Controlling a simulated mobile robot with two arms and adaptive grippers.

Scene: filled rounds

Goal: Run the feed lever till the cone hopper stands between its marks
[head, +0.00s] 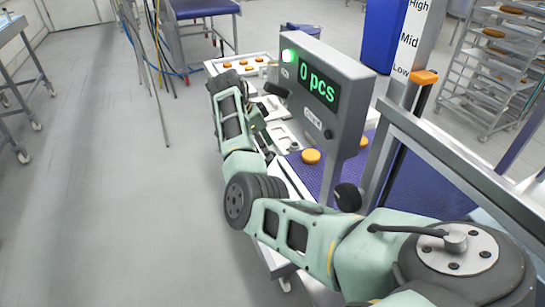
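A silver column carries a white level scale (412,38) reading High, Mid and Low. An orange piece (424,77) sits just below the Low label. I cannot make out a cone hopper or pick out the feed lever for certain. A dark round knob (348,197) shows below the display, close to my arm. My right arm reaches from the lower right to the upper left. Its gripper (268,112) is beside the display's left edge, over the machine's light deck, partly hidden by the wrist. I cannot tell whether it is open or holds anything. My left gripper is out of view.
A grey display box (345,90) reads "0 pcs", with a lit green lamp (289,55). Orange rounds lie on a purple belt (325,175) and on a tray (222,66) behind. A rack (495,60) stands at right, hanging cables (150,45) behind.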

